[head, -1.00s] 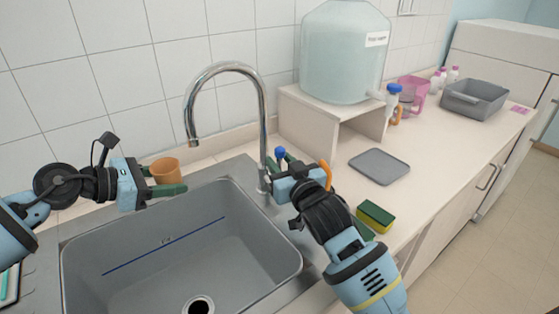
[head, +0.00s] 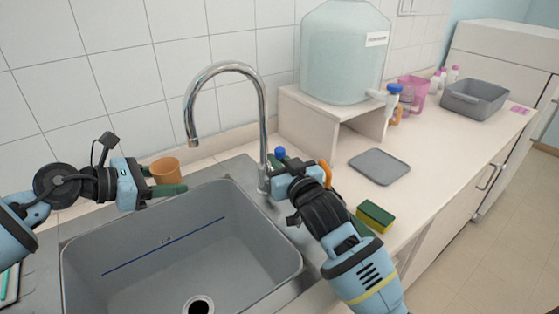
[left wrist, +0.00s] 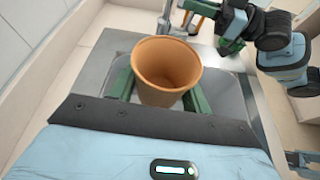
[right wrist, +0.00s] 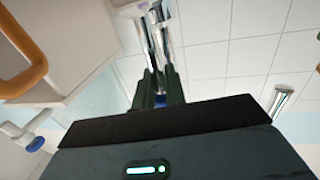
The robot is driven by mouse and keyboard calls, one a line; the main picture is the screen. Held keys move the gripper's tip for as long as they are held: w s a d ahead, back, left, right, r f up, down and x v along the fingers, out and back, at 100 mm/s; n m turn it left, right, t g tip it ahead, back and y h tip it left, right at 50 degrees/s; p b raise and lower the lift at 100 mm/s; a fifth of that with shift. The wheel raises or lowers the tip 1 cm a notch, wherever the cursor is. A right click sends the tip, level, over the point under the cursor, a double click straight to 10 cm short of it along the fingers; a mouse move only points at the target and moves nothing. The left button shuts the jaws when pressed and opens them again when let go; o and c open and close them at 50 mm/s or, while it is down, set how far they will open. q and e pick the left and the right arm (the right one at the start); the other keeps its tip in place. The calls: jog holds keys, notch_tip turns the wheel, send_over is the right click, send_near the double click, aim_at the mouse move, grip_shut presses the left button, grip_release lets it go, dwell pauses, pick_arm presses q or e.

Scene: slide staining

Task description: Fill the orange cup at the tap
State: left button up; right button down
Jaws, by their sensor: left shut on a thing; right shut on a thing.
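The orange cup (head: 166,171) is upright at the back left of the sink, left of the tap (head: 262,125) and its spout end. My left gripper (head: 168,181) is shut on the cup, one green finger on each side. The left wrist view shows the cup (left wrist: 168,75) from above, with no water visible inside. My right gripper (head: 279,161) is shut at the tap's base, by a blue-tipped part (head: 280,152). In the right wrist view its fingers (right wrist: 160,88) close around something blue in front of the chrome tap; the held part is mostly hidden. No stream shows below the spout.
The grey sink (head: 190,240) lies below both grippers. Right of it are a yellow-green sponge (head: 375,216), a grey tray (head: 379,166) and a water dispenser (head: 345,55) on a stand. An orange handle (head: 325,173) shows just behind my right gripper.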

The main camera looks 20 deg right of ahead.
jog(key=shift+d, duration=0.15)
jog(key=shift+w+d+f+m+g, duration=0.25)
jog(key=shift+d+m, duration=0.35)
jog(key=shift+m, duration=0.4)
jog(key=shift+w+d+f+m+g, duration=0.25)
jog(key=shift+d+m, duration=0.4)
jog(key=shift+m, duration=0.35)
jog(key=shift+w+d+f+m+g, duration=0.2)
jog(key=shift+d+m, duration=0.4)
jog(key=shift+m, duration=0.4)
jog(key=shift+w, duration=0.1)
jog(key=c, duration=1.5)
grip_release()
jog(key=shift+r, duration=0.1)
jog(key=v, duration=1.2)
